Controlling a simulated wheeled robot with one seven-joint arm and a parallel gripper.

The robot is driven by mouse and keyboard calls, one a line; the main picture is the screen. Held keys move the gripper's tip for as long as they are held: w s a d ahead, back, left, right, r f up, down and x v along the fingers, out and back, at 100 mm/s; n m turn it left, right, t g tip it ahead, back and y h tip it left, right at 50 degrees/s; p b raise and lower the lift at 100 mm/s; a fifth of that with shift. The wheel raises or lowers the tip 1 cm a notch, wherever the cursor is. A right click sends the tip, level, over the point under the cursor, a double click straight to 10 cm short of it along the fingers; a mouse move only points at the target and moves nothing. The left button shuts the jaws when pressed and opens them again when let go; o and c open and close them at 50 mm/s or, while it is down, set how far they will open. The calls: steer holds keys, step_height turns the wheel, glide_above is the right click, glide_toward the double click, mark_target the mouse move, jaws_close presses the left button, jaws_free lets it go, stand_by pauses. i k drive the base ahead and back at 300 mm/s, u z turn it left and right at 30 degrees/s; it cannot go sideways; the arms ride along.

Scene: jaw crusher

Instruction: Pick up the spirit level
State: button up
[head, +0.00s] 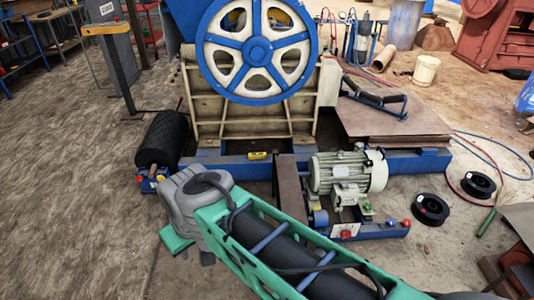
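A small yellow bar (258,155), which looks like the spirit level, lies on the blue base beam below the big blue-and-white flywheel. It is too small to make out any vials. My green and grey arm crosses the front of the view from the lower right, and its grey joint is to the left of and nearer than the yellow bar. The gripper's fingers do not show, so I cannot tell whether they are open or shut. Nothing covers the yellow bar.
The flywheel (257,48) and cream crusher frame rise behind the bar. An electric motor (345,173) stands to the right, and a black roller (163,139) is at left. Black spools (431,209) and hoses lie on the right floor. The left floor is mostly clear.

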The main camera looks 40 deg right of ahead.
mark_target(263, 156)
steer(key=z, duration=0.65)
steer(key=i, duration=3.65)
steer(key=u, duration=0.7)
